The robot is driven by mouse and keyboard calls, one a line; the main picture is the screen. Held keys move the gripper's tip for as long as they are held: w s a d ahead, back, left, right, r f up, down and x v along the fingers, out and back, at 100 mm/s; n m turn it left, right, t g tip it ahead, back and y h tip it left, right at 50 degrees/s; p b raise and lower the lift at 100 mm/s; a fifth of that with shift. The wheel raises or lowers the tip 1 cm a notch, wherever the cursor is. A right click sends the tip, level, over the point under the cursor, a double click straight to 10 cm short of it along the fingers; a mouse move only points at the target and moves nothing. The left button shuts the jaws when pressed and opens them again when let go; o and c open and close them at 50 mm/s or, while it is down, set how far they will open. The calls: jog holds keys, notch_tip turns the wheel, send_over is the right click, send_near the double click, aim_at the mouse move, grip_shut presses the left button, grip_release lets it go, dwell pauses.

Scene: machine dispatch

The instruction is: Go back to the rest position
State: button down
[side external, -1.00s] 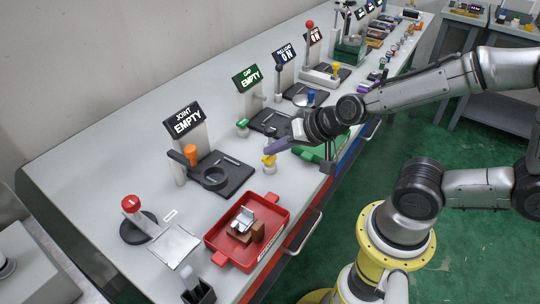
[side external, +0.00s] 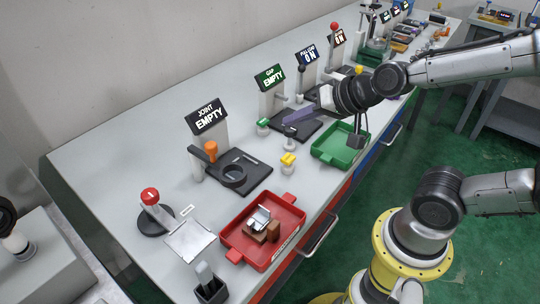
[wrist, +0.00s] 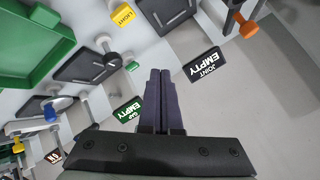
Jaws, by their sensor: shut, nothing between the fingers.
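My gripper (side external: 288,120), with its purple fingers, is raised over the bench near the GAP station, whose sign (side external: 269,77) reads EMPTY. In the wrist view my gripper (wrist: 160,73) has its two fingers together, with nothing between them.
A red tray (side external: 233,222) holding brown and silver parts stands at the front. A green tray (side external: 333,158) stands at the bench's right edge. The JOINT station, with its sign (side external: 208,117) reading EMPTY, has an orange-topped handle (side external: 211,148). A red knob (side external: 150,195) stands at left.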

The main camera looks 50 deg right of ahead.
jog(key=s+d+r+n+g, duration=0.1)
jog(key=s+n+g, duration=0.1)
jog(key=s, duration=0.5)
jog(key=s+r+n+g, duration=0.1)
jog(key=s+n+g, duration=0.1)
jog(key=s+n, duration=0.3)
jog(key=s, duration=0.2)
jog(key=shift+s+d+r+n+h, duration=0.3)
jog(key=shift+s+d+r+h, duration=0.05)
jog(key=shift+d+r+h, duration=0.05)
